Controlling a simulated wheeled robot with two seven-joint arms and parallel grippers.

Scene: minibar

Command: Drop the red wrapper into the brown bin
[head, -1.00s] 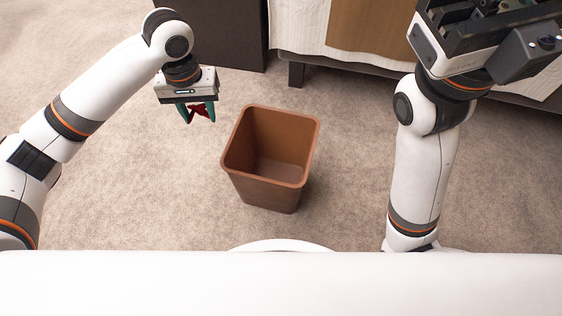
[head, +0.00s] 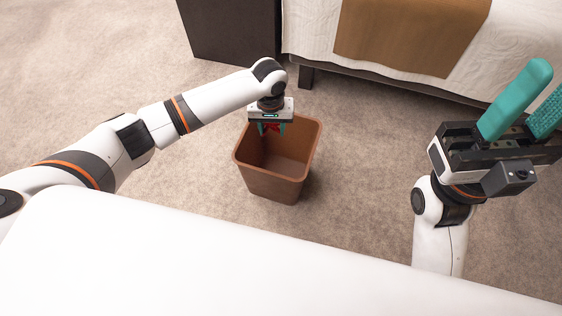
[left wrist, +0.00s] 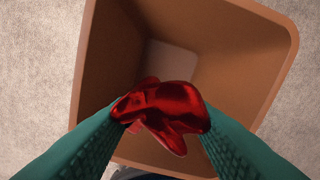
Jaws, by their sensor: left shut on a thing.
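The brown bin (head: 275,185) stands upright and open on the carpet in the middle of the head view. My left gripper (head: 271,130) is over the far left part of the bin's opening. It is shut on the red wrapper (head: 270,127), a crumpled shiny piece. In the left wrist view the wrapper (left wrist: 163,112) is pinched between the two teal fingers, with the bin (left wrist: 215,45) below and beyond it. The bin floor that shows looks empty. My right gripper (head: 521,100) is raised at the right, its teal fingers apart and nothing between them.
A bed with a white cover (head: 400,80) and brown runner (head: 410,35) stands at the back right. A dark cabinet (head: 230,35) is at the back, left of the bed. The carpet (head: 360,170) around the bin is clear.

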